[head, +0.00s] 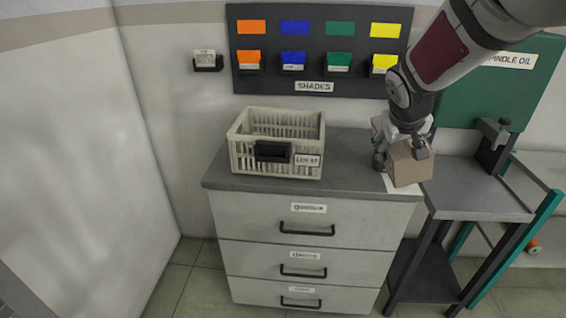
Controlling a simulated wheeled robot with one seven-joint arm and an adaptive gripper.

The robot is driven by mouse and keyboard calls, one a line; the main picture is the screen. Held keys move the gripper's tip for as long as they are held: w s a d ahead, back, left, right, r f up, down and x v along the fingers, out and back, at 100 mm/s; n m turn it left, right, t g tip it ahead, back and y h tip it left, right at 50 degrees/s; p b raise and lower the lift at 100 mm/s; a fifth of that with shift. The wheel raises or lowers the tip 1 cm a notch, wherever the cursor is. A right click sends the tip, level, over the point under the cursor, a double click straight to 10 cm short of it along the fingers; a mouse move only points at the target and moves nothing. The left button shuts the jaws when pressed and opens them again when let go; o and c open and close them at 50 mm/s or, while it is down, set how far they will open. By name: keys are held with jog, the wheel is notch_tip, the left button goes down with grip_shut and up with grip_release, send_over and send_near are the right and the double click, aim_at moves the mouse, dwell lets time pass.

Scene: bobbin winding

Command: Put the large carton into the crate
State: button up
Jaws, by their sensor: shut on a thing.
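The large carton (410,169) is a brown box at the right end of the grey countertop. My gripper (402,150) comes down from above and is shut on the carton, with a finger on either side of its upper part. I cannot tell whether the carton touches the counter or hangs just above it. The crate (240,158) is a cream slatted basket on the left part of the same counter. It has a black handle and a "LOT" label on its front. Its inside, as far as it shows, looks empty.
The counter (350,165) between crate and carton is clear. A dark shade board (315,68) with coloured swatches and small bins hangs on the wall behind. A lower bench with a dark metal fixture (492,145) and a green "SPINDLE OIL" cabinet (480,95) stand at right.

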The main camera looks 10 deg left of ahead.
jog(key=shift+o, duration=0.2)
jog(key=b, duration=0.1)
jog(key=f+b, duration=0.1)
jog(key=b, duration=0.1)
jog(key=shift+w+f, duration=0.25)
jog(key=s+d+f+g+y+b, duration=0.1)
jog(key=s+f+y+b, duration=0.1)
jog(key=f+b, duration=0.8)
jog(key=s+d+f+g+y+b, duration=0.1)
jog(key=s+f+g+y+b, duration=0.15)
jog(key=f+b, duration=0.75)
jog(key=s+a+p+v, duration=0.1)
jog(key=a+p+v, duration=0.1)
jog(key=p+v, duration=1.1)
jog(key=s+a+p+v, duration=0.2)
jog(key=p+v, duration=1.1)
jog(key=v, duration=0.1)
jog(key=shift+s+d+f+h+p, duration=0.15)
jog(key=shift+s+f+h+p, duration=0.05)
jog(key=shift+s+h+p, duration=0.15)
jog(key=shift+f+n+t, duration=0.2)
jog(key=shift+n+t, duration=0.05)
jog(key=shift+n, duration=0.05)
